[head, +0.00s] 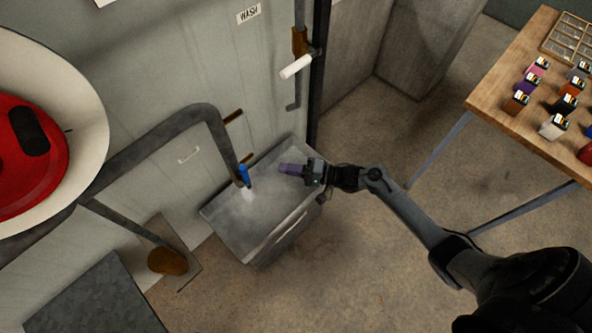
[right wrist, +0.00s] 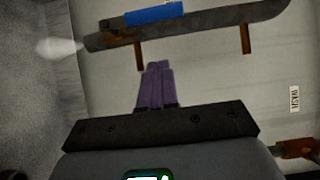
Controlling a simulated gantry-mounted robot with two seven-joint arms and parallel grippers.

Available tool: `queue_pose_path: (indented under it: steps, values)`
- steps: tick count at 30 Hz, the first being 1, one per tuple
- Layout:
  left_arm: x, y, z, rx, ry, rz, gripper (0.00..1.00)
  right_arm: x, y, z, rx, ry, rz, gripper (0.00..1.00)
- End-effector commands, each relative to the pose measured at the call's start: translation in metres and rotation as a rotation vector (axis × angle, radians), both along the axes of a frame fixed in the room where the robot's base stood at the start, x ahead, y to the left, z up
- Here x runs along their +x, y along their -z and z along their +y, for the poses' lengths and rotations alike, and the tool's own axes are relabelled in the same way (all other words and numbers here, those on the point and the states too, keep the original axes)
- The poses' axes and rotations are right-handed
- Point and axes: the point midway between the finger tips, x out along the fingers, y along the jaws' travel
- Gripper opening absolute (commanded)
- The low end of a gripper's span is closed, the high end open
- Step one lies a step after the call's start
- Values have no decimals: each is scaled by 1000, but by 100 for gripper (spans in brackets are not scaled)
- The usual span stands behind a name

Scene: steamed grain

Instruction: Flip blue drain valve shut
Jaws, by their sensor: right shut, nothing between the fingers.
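The blue drain valve (head: 244,175) is a small blue lever on the lower end of a grey pipe (head: 217,140), above a metal basin. White steam or spray comes from the pipe mouth just below it. In the right wrist view the blue valve (right wrist: 156,14) lies along the pipe (right wrist: 220,24), near its open end. My right gripper (head: 284,169) is shut and empty, with purple fingers, over the basin to the right of the valve and apart from it. In the right wrist view its fingertips (right wrist: 157,66) are below the valve. My left gripper is not in view.
The metal basin (head: 213,213) stands against the wall. A white-handled lever (head: 296,66) is on the wall under a WASH label (head: 248,14). A red and white round vessel (head: 90,125) is at the left.

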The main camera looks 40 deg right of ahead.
Motion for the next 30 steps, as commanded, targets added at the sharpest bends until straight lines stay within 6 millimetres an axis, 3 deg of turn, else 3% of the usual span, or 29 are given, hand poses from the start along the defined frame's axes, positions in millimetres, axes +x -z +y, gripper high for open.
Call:
queue_pose_path:
  steps: [9,18,30]
  values:
    - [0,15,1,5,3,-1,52,41,1,41,1,-2,0,0]
    - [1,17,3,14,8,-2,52,40,1,71,0,-1,0,0]
    - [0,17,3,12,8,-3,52,40,0,76,-1,0,0,0]
